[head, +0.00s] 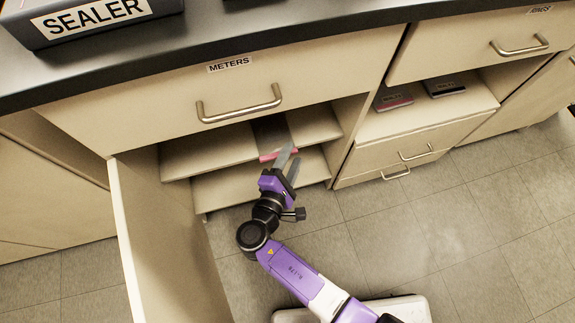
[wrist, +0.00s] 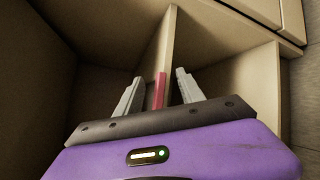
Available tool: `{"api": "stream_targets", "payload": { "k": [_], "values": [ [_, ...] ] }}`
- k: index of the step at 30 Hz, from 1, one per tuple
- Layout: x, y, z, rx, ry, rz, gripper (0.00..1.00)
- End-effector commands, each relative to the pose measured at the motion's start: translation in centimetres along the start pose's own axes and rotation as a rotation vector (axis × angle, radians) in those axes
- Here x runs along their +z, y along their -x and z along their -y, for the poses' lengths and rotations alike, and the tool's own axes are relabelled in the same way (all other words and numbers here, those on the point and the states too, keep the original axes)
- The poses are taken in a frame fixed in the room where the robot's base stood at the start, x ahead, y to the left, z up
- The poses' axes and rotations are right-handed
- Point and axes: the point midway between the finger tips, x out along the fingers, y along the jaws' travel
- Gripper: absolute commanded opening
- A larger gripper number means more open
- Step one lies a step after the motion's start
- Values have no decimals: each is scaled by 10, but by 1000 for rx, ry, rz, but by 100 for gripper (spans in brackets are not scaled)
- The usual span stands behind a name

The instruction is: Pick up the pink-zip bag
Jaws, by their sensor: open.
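The pink-zip bag (head: 270,132) looks like a flat grey sheet with a pink strip along its near edge. It lies on the upper shelf of the open cabinet under the METERS drawer, with the pink strip at the shelf's front edge. My gripper (head: 290,163) is open in front of that shelf, its tips close to the pink strip. In the wrist view the pink strip (wrist: 159,90) shows edge-on between the two grey fingers of my gripper (wrist: 157,92), with a gap on each side. The rest of the bag is hard to make out there.
The open cabinet door (head: 160,240) stands to the left of my arm. The METERS drawer (head: 215,85) is shut above the shelf. Two labelled packets, one pinkish (head: 393,102) and one dark (head: 444,88), lie in the right-hand cubby. The floor to the right is clear.

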Motion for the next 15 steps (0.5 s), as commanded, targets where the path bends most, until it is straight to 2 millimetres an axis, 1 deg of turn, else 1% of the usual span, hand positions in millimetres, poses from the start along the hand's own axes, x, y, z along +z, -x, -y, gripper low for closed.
{"api": "stream_targets", "payload": {
  "k": [9, 10, 11, 12, 14, 15],
  "values": [
    [0, -3, 0, 0, 0, 0, 46],
    [0, -3, 0, 0, 0, 0, 44],
    [0, -3, 0, 0, 0, 0, 38],
    [0, -3, 0, 0, 1, 0, 30],
    [0, -3, 0, 0, 1, 0, 18],
    [0, -3, 0, 0, 1, 0, 10]
  ]
}}
